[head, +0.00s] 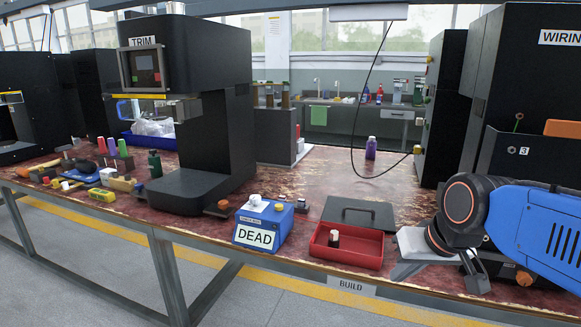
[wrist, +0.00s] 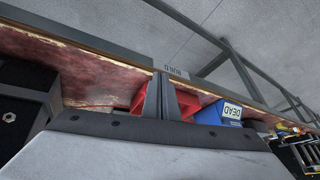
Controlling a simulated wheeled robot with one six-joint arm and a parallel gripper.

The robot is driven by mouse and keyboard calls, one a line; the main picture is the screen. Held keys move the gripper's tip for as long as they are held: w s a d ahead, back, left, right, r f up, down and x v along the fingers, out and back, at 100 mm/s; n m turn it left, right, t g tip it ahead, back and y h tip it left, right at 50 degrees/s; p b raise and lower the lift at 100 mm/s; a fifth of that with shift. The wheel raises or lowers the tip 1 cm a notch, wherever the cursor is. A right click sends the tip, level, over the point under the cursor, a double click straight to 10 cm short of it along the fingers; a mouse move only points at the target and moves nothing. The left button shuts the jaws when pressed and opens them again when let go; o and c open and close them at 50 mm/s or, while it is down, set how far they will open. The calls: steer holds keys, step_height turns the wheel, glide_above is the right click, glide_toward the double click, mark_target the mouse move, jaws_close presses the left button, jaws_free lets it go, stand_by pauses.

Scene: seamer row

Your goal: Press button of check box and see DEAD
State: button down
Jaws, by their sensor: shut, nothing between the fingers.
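The blue check box (head: 283,222) stands near the front edge of the bench. Its white front panel (head: 255,236) reads DEAD in black letters. A white round part (head: 255,199) sits on its top; I cannot tell whether this is the button or whether it is pressed. In the wrist view the check box (wrist: 211,116) is right of my fingers, its panel (wrist: 233,110) also reading DEAD. My gripper (wrist: 166,92) is shut and empty, apart from the box. In the head view my gripper (head: 405,270) is low at right, beyond the red tray.
A red tray (head: 345,258) holding a small black-and-white piece lies between the check box and my gripper. A dark grey lid (head: 357,213) lies behind it. The black TRIM machine (head: 228,150) stands left of the box. Bench behind the lid is mostly clear.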

steer(key=s+d+f+h, duration=0.1)
steer(key=s+d+f, duration=0.5)
steer(key=s, duration=0.4)
steer(key=shift+s+f+g+h, duration=0.35)
steer(key=shift+f+g+h, duration=0.05)
